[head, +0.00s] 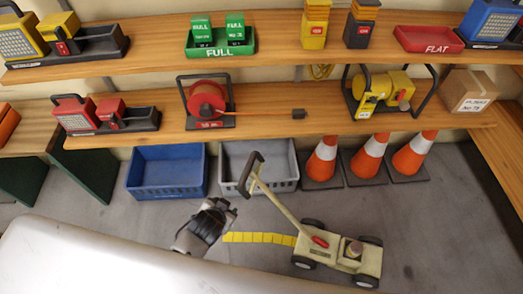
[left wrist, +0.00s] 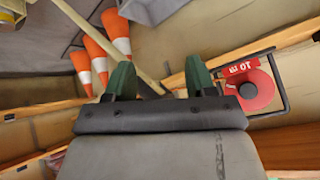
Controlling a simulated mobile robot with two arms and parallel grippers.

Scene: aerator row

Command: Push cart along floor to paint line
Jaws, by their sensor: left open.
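The cream cart (head: 340,254) stands on the grey floor on dark wheels, with a red part and a small can-like part on top. Its long pole (head: 277,204) slants up left to a dark handle (head: 250,172). A yellow segmented paint line (head: 260,238) runs on the floor from near my left gripper to the cart's left side. My left gripper (head: 218,208) is left of and below the handle in the head view, apart from it there. In the left wrist view its green fingers (left wrist: 160,82) are spread, and the pole (left wrist: 105,38) crosses behind them. My right gripper is not seen.
Orange-white cones (head: 368,158) stand behind the cart, beside a grey crate (head: 277,168) and a blue crate (head: 167,174). Wooden shelves (head: 270,127) above hold a red reel (head: 207,101) and other gear. Floor right of the cart is partly clear.

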